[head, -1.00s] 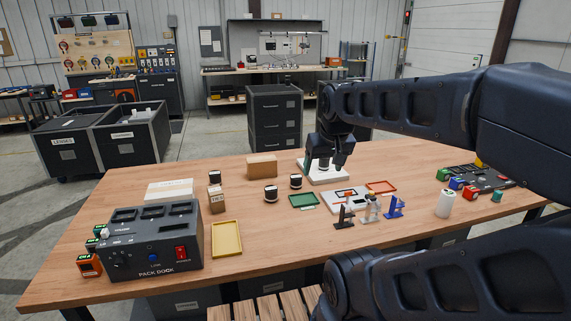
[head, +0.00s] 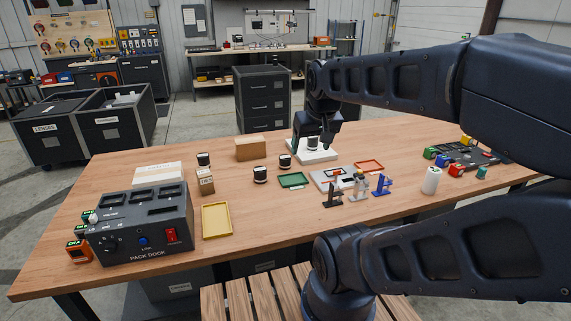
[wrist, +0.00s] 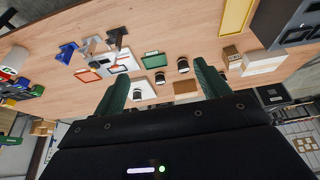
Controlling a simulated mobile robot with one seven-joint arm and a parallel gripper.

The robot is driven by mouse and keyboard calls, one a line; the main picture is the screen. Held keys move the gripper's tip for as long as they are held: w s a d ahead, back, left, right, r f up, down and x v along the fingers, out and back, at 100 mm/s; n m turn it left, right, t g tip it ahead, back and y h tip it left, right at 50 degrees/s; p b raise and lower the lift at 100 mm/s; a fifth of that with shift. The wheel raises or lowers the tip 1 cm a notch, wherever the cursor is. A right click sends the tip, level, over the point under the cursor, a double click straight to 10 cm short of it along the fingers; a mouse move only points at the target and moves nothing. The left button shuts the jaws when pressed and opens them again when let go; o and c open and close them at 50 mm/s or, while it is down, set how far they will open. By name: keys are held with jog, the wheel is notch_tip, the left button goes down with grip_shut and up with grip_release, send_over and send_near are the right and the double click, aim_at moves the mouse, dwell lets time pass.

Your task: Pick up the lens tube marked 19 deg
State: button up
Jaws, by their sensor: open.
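Several short black lens tubes with white bands are in view; their markings are too small to read, so I cannot tell which is 19 deg. One tube (head: 313,143) stands on a white pad (head: 318,156) at the back of the table. It also shows in the wrist view (wrist: 137,95). Others stand on bare wood: a front one (head: 260,175), one right of it (head: 285,161), and one farther left (head: 204,159). My gripper (head: 312,142) is open, its green fingers spread over the pad. In the wrist view my fingertips (wrist: 160,80) are apart, with nothing held.
A cardboard box (head: 250,149) stands left of the pad. Green (head: 293,181) and red (head: 369,167) trays, small stands (head: 358,188) and a white bottle (head: 431,181) lie in front and right. The pack dock (head: 145,228) and yellow tray (head: 216,221) fill the front left.

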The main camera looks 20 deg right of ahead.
jog(key=shift+o, duration=0.5)
jog(key=n+g+h, duration=0.2)
jog(key=n+g, duration=0.3)
jog(key=n, duration=1.2)
send_over(285, 157)
jog(key=a, duration=0.2)
jog(key=f, duration=2.1)
jog(key=shift+d+f, duration=0.2)
jog(key=shift+f, duration=0.15)
jog(key=shift+w+f+n, duration=0.2)
jog(key=shift+f+n, duration=0.1)
jog(key=shift+f, duration=0.2)
jog(key=f, duration=0.3)
jog(key=d+f, duration=0.1)
jog(key=f, duration=0.3)
jog(key=d+f, duration=0.1)
jog(key=f, duration=0.2)
jog(key=shift+s+f, duration=0.1)
jog(key=shift+f, duration=0.05)
jog(key=c, duration=1.3)
